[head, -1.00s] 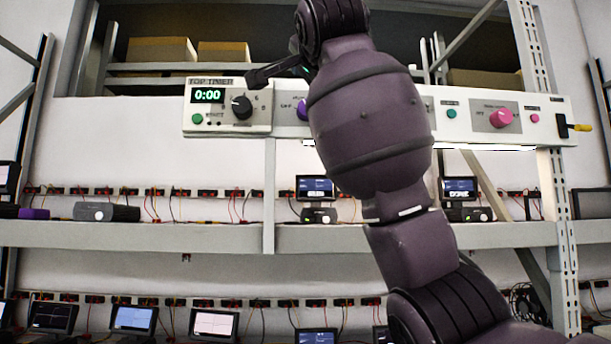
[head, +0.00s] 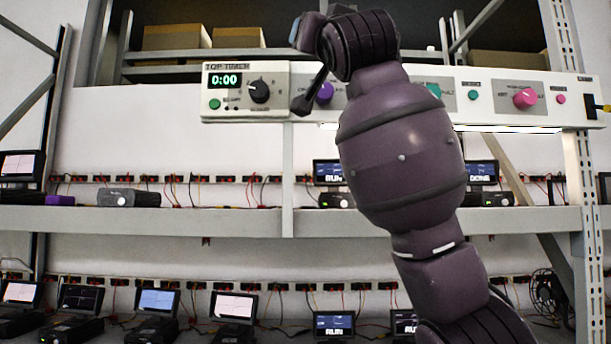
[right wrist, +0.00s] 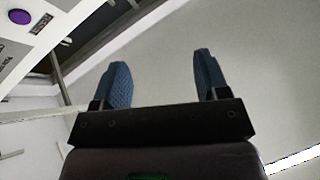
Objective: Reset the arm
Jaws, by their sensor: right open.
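My right arm (head: 400,155) rises across the right half of the head view, in front of the control panel. Its gripper end (head: 308,98) is seen small and dark, right of the black timer knob (head: 258,91) and by the purple knob (head: 324,93). In the right wrist view the right gripper (right wrist: 162,78) has its two blue fingers wide apart with nothing between them. The top timer (head: 226,80) reads 0:00, with a green button (head: 214,104) below. My left gripper is not in view.
The panel also carries a pink knob (head: 525,98) and a yellow-handled switch (head: 598,108). Below, a grey shelf (head: 140,220) holds several small devices and screens. Several monitors stand on the lower level, such as one with a white screen (head: 234,306). Cardboard boxes (head: 180,38) sit above.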

